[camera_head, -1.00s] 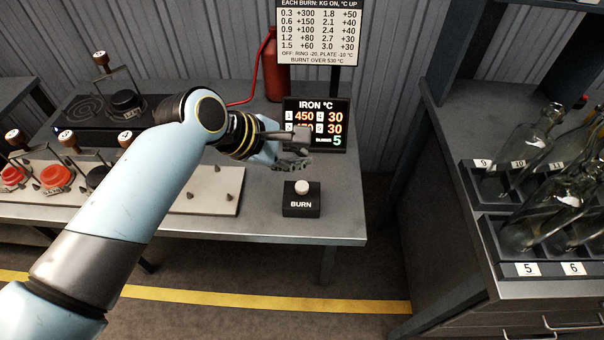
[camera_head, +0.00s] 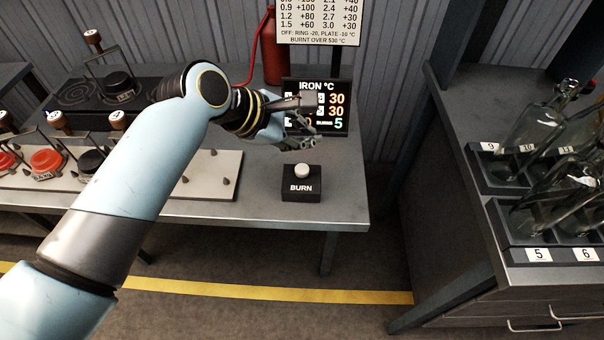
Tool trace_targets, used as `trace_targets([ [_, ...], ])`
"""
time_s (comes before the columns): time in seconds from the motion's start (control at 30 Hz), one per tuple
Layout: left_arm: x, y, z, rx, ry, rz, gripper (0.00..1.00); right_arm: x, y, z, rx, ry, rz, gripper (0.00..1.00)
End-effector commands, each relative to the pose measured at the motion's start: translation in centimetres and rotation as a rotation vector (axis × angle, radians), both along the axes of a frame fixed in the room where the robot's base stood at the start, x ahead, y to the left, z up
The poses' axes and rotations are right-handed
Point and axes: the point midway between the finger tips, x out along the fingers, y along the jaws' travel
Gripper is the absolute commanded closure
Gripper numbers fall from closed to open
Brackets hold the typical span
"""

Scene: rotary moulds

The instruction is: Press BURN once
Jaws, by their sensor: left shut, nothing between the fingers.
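The BURN button (camera_head: 302,171) is a white round cap on a black box (camera_head: 301,189) labelled BURN, near the right front of the grey bench (camera_head: 345,205). My left gripper (camera_head: 312,137) is shut and empty. In the picture it sits just above the button, apart from it, in front of the IRON °C display (camera_head: 340,88). The gripper hides part of the display. Two 30 values and a BURNS value of 5 can be read. My right gripper is not in view.
A rack of glass bottles (camera_head: 497,222) stands on the right-hand counter. Red and black moulds (camera_head: 46,161) and a hotplate (camera_head: 75,92) are on the left. A red cylinder (camera_head: 273,55) and a chart sign (camera_head: 319,25) stand behind. Bare bench surrounds the BURN box.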

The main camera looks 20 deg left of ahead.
Motion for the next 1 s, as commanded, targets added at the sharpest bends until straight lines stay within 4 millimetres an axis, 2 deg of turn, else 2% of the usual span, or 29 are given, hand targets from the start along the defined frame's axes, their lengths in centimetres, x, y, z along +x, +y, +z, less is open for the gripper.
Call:
trace_targets([
  [0.03, 0.0, 0.0, -1.3, 0.0, -0.001, 0.001, 1.0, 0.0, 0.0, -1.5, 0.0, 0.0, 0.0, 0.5],
  [0.3, 0.0, 0.0, -4.1, 0.001, -0.001, 0.0, 1.0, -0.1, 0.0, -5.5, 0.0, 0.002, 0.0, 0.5],
  [0.57, 0.0, 0.0, -6.0, 0.001, 0.0, -0.001, 1.0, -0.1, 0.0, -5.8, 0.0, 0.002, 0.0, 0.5],
  [1.0, 0.0, 0.0, -6.0, 0.001, 0.0, -0.001, 1.0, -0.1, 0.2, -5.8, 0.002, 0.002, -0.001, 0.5],
])
